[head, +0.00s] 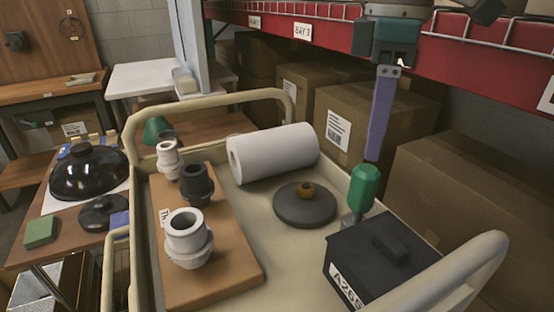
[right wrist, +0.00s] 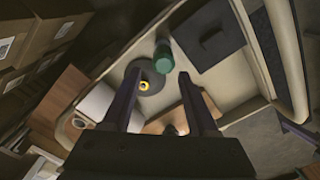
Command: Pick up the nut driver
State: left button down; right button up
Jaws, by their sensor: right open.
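The nut driver, with its green handle (head: 364,187), stands roughly upright at the right side of the cream cart, beside the black box. A short grey part below the handle is partly hidden by the box. In the right wrist view the green handle (right wrist: 163,57) shows beyond and between the fingertips. My right gripper (head: 372,158) points down from above, its purple fingers just over the handle in the head view. In the wrist view the fingers (right wrist: 159,74) are spread apart and nothing is held. Whether they touch the handle cannot be told. My left gripper is not in view.
The black box (head: 385,250) sits close to the driver. A grey disc with a brass knob (head: 305,204) and a white roll (head: 275,153) lie left of it. The cart rail (head: 445,280) and cardboard boxes (head: 475,190) border the right.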

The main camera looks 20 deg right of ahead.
aim_at(368, 168)
notch_tip(368, 168, down, 3)
jog(key=shift+s+a+r, duration=0.1)
jog(key=shift+r, duration=0.1)
notch_tip(368, 168, down, 6)
jog(key=shift+s+r, duration=0.1)
jog(key=shift+s, duration=0.05)
jog(key=shift+c, duration=0.2)
grip_shut()
